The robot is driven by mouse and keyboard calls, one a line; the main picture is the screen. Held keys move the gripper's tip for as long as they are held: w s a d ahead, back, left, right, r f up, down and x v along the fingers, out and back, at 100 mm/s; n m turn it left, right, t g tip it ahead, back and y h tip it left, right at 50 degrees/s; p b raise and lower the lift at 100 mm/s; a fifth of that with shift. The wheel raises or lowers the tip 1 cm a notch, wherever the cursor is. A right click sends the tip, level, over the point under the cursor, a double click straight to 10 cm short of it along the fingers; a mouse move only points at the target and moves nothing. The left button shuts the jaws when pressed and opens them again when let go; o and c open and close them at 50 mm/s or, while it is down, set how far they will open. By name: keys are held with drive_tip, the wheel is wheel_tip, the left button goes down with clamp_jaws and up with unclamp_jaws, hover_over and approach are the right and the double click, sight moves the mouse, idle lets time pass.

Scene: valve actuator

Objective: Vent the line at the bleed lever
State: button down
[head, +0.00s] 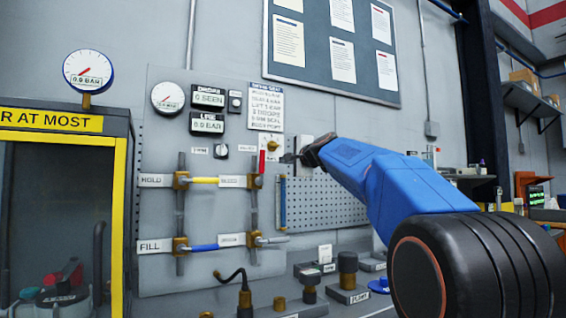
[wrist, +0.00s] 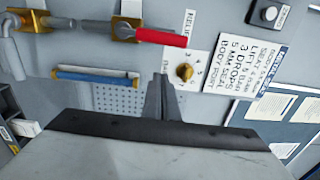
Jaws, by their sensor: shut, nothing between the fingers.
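The bleed lever has a red handle (head: 262,163) that stands upright above its brass valve (head: 254,181), right of a label that seems to read BLEED (head: 233,181). In the wrist view the red handle (wrist: 160,38) lies across the top, its brass valve (wrist: 126,27) at its left. My gripper (head: 288,158) is shut and empty, to the right of the red handle in the head view. In the wrist view its closed fingertips (wrist: 161,80) point at the panel, below the red handle and apart from it in the picture. Their depth is unclear.
The brass relief knob (wrist: 184,73) is close right of my fingertips. A blue bar (wrist: 98,75) is to their left. The yellow hold handle (head: 204,180) and blue fill handle (head: 203,247) lie horizontal. Fittings, including a black knob (head: 347,262), stand on the bench below.

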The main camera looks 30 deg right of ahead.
drive_tip(key=s, duration=0.7)
drive_tip(key=shift+s+d+f, duration=0.15)
drive_tip(key=shift+s+d, duration=0.1)
drive_tip(key=shift+s, duration=0.1)
drive_tip(key=s+a+f+n+g+y, duration=0.1)
drive_tip(key=s+a+f+n+g, duration=0.15)
drive_tip(key=s+a+f, duration=0.45)
drive_tip(key=s+a+f+n+g, duration=0.2)
drive_tip(key=s+a+f+n, duration=0.15)
drive_tip(key=f, duration=0.85)
drive_tip(key=s+a+f+n+g+y, duration=0.1)
drive_tip(key=s+a+f+n+g, duration=0.15)
drive_tip(key=s+a+f, duration=0.45)
drive_tip(key=s+f+n+g, duration=0.2)
drive_tip(key=s+f+n, duration=0.1)
drive_tip(key=s+f, duration=0.4)
drive_tip(key=s+d+f+n+g+h, duration=0.1)
drive_tip(key=s+f+n+g, duration=0.1)
drive_tip(key=s+f, duration=0.6)
drive_tip(key=s+f+n+g+h, duration=0.1)
drive_tip(key=s+f+n, duration=0.3)
drive_tip(key=f, duration=1.3)
drive_tip(key=s+g, duration=0.1)
drive_tip(key=s, duration=0.3)
drive_tip(key=shift+s+d, duration=0.15)
